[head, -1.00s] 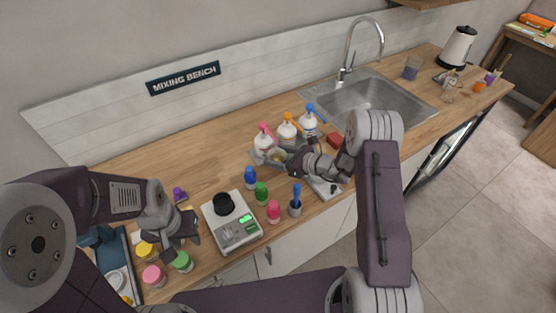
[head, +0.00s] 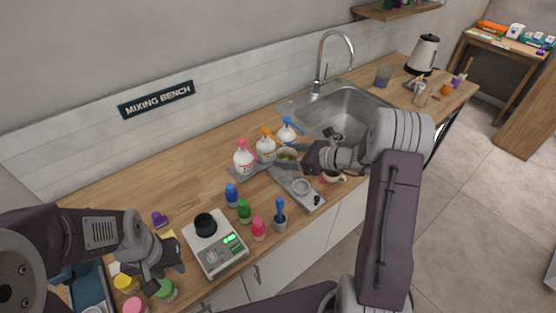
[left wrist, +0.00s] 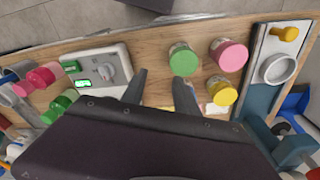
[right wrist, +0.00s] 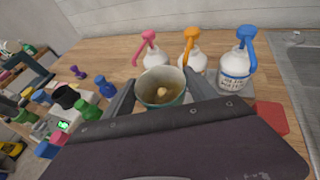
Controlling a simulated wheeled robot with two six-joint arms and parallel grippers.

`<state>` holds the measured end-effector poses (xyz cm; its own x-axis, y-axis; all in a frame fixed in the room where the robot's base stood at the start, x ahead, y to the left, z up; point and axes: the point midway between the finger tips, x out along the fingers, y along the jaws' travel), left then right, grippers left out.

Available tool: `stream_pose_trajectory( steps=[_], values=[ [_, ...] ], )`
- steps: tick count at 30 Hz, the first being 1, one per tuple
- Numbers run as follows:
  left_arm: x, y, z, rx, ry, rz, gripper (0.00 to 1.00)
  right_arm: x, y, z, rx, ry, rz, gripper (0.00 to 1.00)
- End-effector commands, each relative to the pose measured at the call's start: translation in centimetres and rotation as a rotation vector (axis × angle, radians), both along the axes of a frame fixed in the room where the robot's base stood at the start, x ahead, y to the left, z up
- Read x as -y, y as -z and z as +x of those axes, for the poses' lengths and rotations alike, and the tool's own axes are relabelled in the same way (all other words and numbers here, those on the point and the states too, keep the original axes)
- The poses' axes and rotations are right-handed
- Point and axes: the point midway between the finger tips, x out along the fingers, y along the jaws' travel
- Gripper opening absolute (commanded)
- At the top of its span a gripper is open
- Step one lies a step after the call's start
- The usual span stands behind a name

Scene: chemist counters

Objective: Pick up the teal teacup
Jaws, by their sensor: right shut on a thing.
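The teal teacup (head: 287,156) is held in my right gripper (head: 290,162), in front of the pump bottles in the head view. In the right wrist view the teacup (right wrist: 160,98) sits between the two fingers, about upright, with its brownish inside showing. The right gripper is shut on it, and the cup appears raised above the counter. My left gripper (head: 168,262) is over the left part of the counter. In the left wrist view its fingers (left wrist: 160,88) are apart with nothing between them.
Pump bottles with pink (head: 243,155), orange (head: 266,148) and blue (head: 287,133) tops stand behind the teacup. A grey tray (head: 313,200) and another cup (head: 333,177) are near the front edge. A scale (head: 215,249) and several small bottles stand left. The sink (head: 345,107) is right.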

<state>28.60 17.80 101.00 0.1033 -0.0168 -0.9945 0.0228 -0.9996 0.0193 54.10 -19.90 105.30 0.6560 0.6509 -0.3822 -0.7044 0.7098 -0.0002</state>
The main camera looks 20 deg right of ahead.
Motion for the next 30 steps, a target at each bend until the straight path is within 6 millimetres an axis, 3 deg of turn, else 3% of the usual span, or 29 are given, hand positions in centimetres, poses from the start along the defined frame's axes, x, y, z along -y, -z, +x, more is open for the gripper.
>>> stream_pose_trajectory(
  steps=[10,30],
  values=[
    [0.0,0.1,0.0,0.0,0.0,0.0,0.36,1.7,-1.1,-0.4,0.001,0.0,0.0,0.1],
    [0.0,0.1,0.0,0.0,0.0,0.0,0.36,1.9,-1.2,-0.5,0.0,-0.001,0.0,0.1]
  ],
)
